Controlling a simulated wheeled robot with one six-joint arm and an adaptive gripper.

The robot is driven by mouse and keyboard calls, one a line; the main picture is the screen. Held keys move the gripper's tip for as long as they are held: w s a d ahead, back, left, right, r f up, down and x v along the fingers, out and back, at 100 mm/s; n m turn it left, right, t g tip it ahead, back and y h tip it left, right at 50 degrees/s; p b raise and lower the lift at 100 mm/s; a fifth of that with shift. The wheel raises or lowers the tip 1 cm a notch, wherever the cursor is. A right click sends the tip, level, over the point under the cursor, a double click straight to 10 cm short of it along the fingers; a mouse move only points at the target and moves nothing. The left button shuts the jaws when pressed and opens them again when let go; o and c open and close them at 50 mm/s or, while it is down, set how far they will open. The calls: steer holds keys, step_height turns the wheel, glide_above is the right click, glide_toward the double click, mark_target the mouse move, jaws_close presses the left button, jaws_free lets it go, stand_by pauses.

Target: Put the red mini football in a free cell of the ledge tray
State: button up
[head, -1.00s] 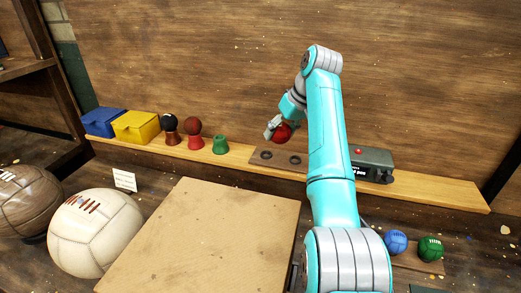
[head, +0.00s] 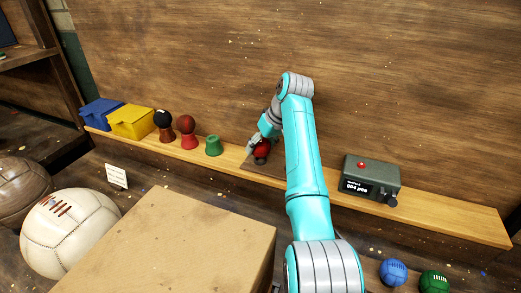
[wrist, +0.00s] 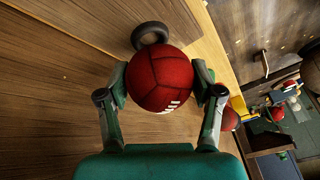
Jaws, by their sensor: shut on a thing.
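The red mini football (head: 262,151) is between the two fingers of my gripper (wrist: 162,84), which is shut on it; the ball (wrist: 160,78) also shows in the wrist view with white lacing at its lower edge. In the wrist view one dark ring cell (wrist: 150,33) shows empty just beyond the ball. I cannot tell whether the ball touches the tray, and any other cell is hidden.
A grey device (head: 370,179) is right. Blue (head: 393,272) and green balls (head: 433,281) lie lower right.

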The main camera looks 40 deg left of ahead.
steer(key=shift+f, duration=0.65)
steer(key=shift+f, duration=0.1)
steer(key=o, duration=1.3)
steer(key=shift+o, duration=0.2)
steer(key=v, duration=1.2)
